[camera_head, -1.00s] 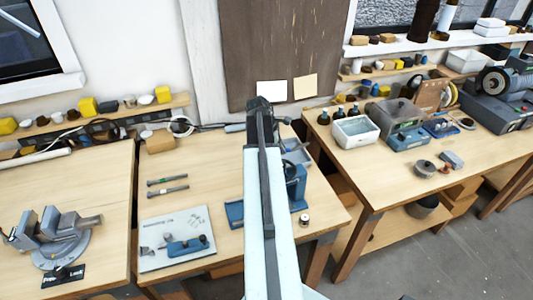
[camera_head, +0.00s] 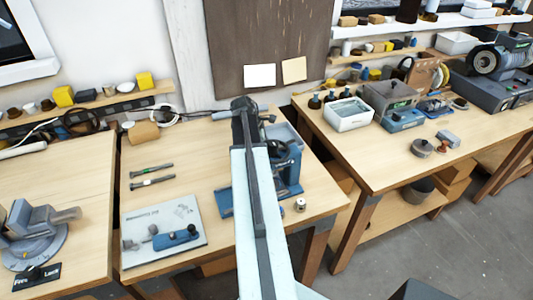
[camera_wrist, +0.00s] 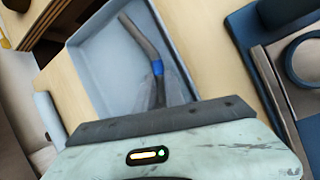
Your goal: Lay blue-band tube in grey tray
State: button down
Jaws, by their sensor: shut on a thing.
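The blue-band tube (camera_wrist: 157,68) shows in the wrist view as a bent dark grey tube with a blue band. Its near end runs down to my gripper (camera_wrist: 160,105), which is shut on it; the fingertips are mostly hidden behind the dark wrist edge. The tube lies across the inside of the grey tray (camera_wrist: 92,75) in this view. I cannot tell whether it touches the tray floor. In the head view the grey tray (camera_head: 290,133) shows partly behind my arm, at the bench's back right; the tube cannot be made out there.
A blue fixture (camera_head: 285,170) stands close to the tray's near side. A small metal cylinder (camera_head: 300,205) stands near the bench's right edge. Two dark rods (camera_head: 152,176) and a printed sheet (camera_head: 165,222) lie left of my arm. The bench between them is clear.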

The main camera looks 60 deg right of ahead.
jog(key=shift+f, duration=0.7)
jog(key=c, duration=1.4)
grip_release()
jog(key=shift+s+a, duration=0.1)
jog(key=shift+a, duration=0.05)
jog(key=shift+r, duration=0.15)
jog(key=shift+r+p, duration=0.3)
jog(key=shift+p, duration=0.05)
jog(key=p+v, duration=1)
jog(key=v, duration=0.1)
jog(key=shift+r, duration=0.25)
jog(key=shift+a, duration=0.1)
